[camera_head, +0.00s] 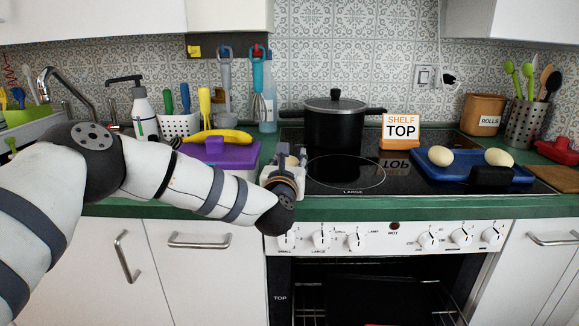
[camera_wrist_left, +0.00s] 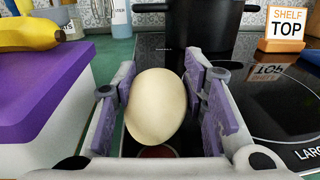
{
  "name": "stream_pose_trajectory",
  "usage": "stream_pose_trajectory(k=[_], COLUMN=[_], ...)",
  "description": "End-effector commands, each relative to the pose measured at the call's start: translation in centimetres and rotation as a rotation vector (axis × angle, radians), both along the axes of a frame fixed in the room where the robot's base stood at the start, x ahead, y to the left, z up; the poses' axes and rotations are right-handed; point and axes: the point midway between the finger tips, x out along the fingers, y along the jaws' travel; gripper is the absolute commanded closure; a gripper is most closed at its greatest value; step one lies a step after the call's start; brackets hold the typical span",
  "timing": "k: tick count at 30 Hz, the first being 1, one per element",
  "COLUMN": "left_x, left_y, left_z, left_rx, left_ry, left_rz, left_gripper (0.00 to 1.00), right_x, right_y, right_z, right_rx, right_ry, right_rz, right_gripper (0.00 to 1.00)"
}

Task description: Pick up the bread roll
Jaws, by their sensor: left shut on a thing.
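My left gripper (camera_head: 289,160) is at the left front edge of the black cooktop. It is shut on a pale, smooth, egg-shaped bread roll (camera_wrist_left: 156,108), which sits between the two purple-padded fingers in the left wrist view. In the head view the gripper mostly hides this roll. Two similar pale rolls, a left one (camera_head: 440,156) and a right one (camera_head: 499,157), lie on a blue tray (camera_head: 425,172) at the right of the cooktop. My right gripper is not in view.
A black pot (camera_head: 334,125) stands behind the gripper. A purple-lidded box (camera_head: 222,155) with a banana (camera_head: 218,135) is close on its left. An orange-framed "SHELF TOP" sign (camera_head: 401,131) and a "ROLLS" canister (camera_head: 484,113) stand farther right. The oven below is open.

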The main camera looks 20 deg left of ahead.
Motion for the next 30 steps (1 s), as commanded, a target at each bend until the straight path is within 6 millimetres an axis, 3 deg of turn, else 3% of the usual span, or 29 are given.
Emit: stream_pose_trajectory(k=[3,9,14,18,24,26,30], left_x=[-0.4,-5.3,-10.1,-12.6,-14.0,-14.2,-16.4], left_y=[0.0,-0.7,-1.5,-1.9,-2.0,-2.0,-2.4], left_z=[3.1,9.7,11.4,11.7,11.6,10.4,3.7], left_rx=[-0.002,-0.003,-0.001,-0.001,-0.001,-0.001,-0.004], left_ry=[-0.01,-0.023,-0.018,-0.006,0.0,0.005,0.018], left_rz=[-0.001,-0.003,-0.004,-0.003,-0.002,-0.011,-0.072], left_gripper=[0.89,0.89,0.89,0.89,0.89,0.89,0.89], right_x=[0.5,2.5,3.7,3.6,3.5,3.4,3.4], right_y=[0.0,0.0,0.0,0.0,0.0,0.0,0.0], right_z=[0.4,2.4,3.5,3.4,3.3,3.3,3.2], right_rx=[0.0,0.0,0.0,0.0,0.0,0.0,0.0], right_ry=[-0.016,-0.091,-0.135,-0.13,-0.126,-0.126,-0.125], right_rz=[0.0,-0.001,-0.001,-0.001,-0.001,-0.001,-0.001], right_gripper=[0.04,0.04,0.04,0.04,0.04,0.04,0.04])
